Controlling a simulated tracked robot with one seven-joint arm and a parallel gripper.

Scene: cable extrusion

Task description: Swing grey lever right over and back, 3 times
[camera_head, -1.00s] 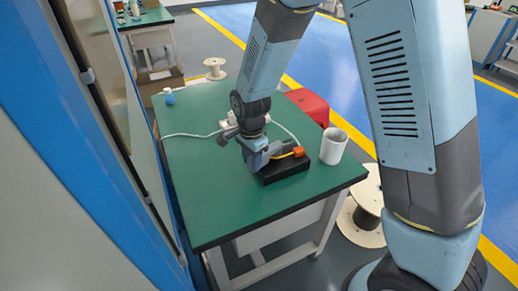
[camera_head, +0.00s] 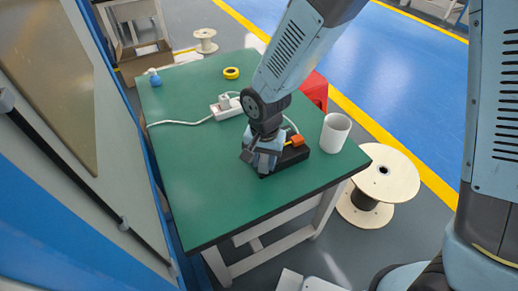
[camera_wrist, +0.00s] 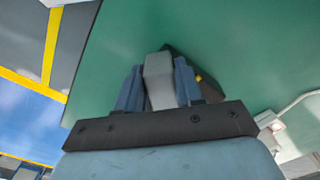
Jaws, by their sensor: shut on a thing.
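The grey lever (camera_wrist: 158,80) shows in the wrist view between the two blue fingers of my gripper (camera_wrist: 158,92). The fingers are shut on it, one on each side. In the head view my gripper (camera_head: 262,160) is at the left end of a black box (camera_head: 292,156) on the green table, and it hides the lever there. An orange part (camera_head: 296,141) sits on top of the box, to the right of my gripper. In the wrist view part of the box shows dark behind the fingers.
A white power strip (camera_head: 226,107) with a cable, a yellow tape roll (camera_head: 231,73) and a blue bottle (camera_head: 155,80) lie farther back. The table's front left is clear.

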